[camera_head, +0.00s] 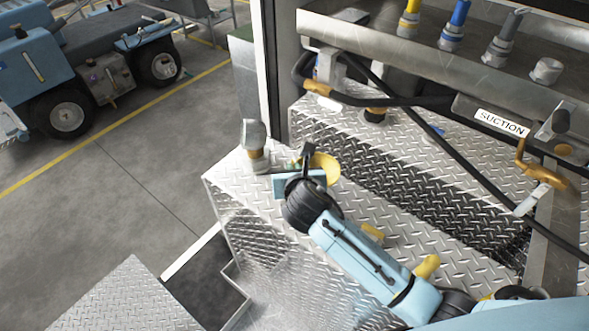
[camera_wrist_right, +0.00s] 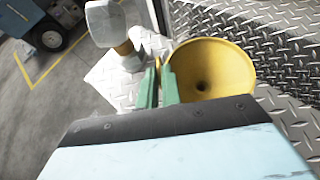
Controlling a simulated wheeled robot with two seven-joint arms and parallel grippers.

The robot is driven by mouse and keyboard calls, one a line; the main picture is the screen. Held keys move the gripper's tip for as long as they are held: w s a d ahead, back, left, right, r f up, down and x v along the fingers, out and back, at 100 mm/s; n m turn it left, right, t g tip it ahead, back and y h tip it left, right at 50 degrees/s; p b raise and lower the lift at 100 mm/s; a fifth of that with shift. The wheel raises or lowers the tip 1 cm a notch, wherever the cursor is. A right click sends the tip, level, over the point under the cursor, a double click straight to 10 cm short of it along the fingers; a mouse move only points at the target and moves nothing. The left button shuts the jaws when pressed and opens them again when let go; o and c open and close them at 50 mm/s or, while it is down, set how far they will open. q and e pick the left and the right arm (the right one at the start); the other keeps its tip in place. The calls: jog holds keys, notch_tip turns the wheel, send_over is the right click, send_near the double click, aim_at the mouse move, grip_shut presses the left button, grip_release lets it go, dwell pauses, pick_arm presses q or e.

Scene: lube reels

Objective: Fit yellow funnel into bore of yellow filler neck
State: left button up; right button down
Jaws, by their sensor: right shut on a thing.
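My right gripper (camera_head: 304,166) is shut on the yellow funnel (camera_head: 325,167), held above the front-left part of the tread-plate deck. In the right wrist view the funnel (camera_wrist_right: 212,70) lies just right of the green fingers (camera_wrist_right: 160,82), its wide mouth facing the camera and its dark hole visible. The exact grip contact is hidden. My left gripper is not in view.
A dark hose (camera_head: 400,100) crosses the raised tread-plate step. A metal shelf (camera_head: 400,45) holds yellow, blue and grey fittings. A "SUCTION" label (camera_head: 502,123) is at right. A blue vehicle (camera_head: 60,70) stands far left.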

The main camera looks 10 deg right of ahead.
jog(key=shift+f, duration=0.15)
jog(key=c, duration=1.6)
grip_release()
jog(key=p+v, duration=0.1)
jog(key=v, duration=1.1)
jog(key=shift+r, duration=0.25)
